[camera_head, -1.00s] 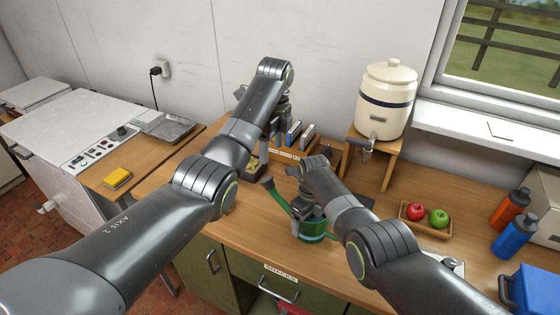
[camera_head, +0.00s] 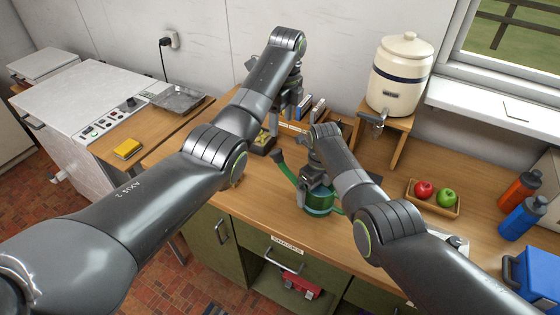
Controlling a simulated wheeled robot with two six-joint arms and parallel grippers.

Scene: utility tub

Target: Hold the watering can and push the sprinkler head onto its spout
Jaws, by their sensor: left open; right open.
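The green watering can (camera_head: 320,203) stands on the wooden worktop, partly hidden by my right arm. Its green spout (camera_head: 288,173) rises to the left. A dark flared piece (camera_head: 277,156), which looks like the sprinkler head, is at the spout's tip; I cannot tell how firmly it sits. My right gripper (camera_head: 308,188) is open, pointing down at the can's top and side, mostly hidden by its own arm; contact is unclear. My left gripper (camera_head: 276,122) is open and appears empty, pointing down behind and above the spout tip, partly hidden by its forearm.
A yellow-and-dark item (camera_head: 262,141) lies near the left gripper. A rack of binders (camera_head: 306,112) stands behind. A cream crock (camera_head: 401,75) sits on a wooden stand at the back right. A fruit tray (camera_head: 433,205), bottles (camera_head: 521,215) and a blue box (camera_head: 535,275) occupy the right.

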